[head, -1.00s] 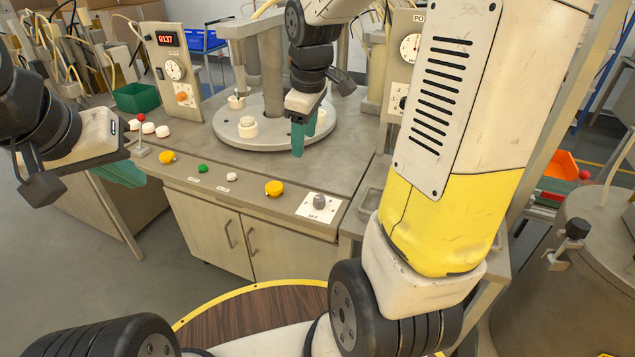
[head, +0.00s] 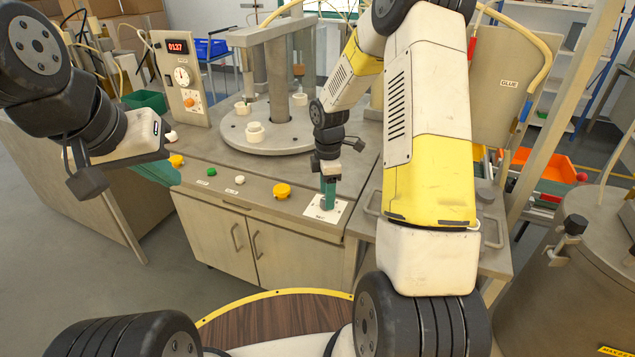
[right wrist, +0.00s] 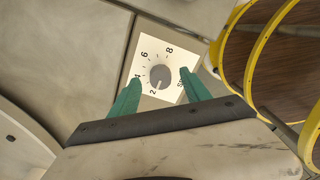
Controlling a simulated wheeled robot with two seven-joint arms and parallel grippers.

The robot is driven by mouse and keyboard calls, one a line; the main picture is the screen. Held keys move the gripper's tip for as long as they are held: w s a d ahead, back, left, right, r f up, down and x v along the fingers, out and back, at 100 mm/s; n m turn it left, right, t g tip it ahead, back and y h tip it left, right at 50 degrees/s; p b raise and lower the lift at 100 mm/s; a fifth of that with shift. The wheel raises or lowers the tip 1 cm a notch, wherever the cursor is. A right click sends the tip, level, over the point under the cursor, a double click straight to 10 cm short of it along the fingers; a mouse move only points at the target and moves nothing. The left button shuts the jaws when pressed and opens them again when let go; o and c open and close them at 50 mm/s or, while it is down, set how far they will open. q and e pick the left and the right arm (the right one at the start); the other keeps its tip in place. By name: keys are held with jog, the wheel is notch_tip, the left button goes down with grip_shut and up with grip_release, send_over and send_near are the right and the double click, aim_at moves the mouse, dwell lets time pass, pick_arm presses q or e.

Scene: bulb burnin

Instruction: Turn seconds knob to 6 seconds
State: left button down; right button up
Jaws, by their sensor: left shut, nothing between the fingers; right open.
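The seconds knob (right wrist: 160,76) is a grey round knob on a white dial plate (right wrist: 177,52) marked 2, 4, 6 and 8. Its light pointer mark appears turned toward the 2. In the head view the plate (head: 312,209) sits at the right front corner of the bench, and the fingers mostly hide the knob. My right gripper (head: 328,202) is open and points down at the plate. In the right wrist view its green fingers stand on either side of the knob; contact cannot be told. My left gripper (head: 160,173) is shut and empty at the bench's left front.
A yellow button (head: 282,191), a white button (head: 240,180) and a green button (head: 211,173) line the front panel left of the dial. Behind stands a round turntable (head: 285,143) with white sockets. A box with a red display (head: 177,46) stands at the back left.

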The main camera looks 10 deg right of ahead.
jog(key=shift+f, duration=0.75)
grip_shut()
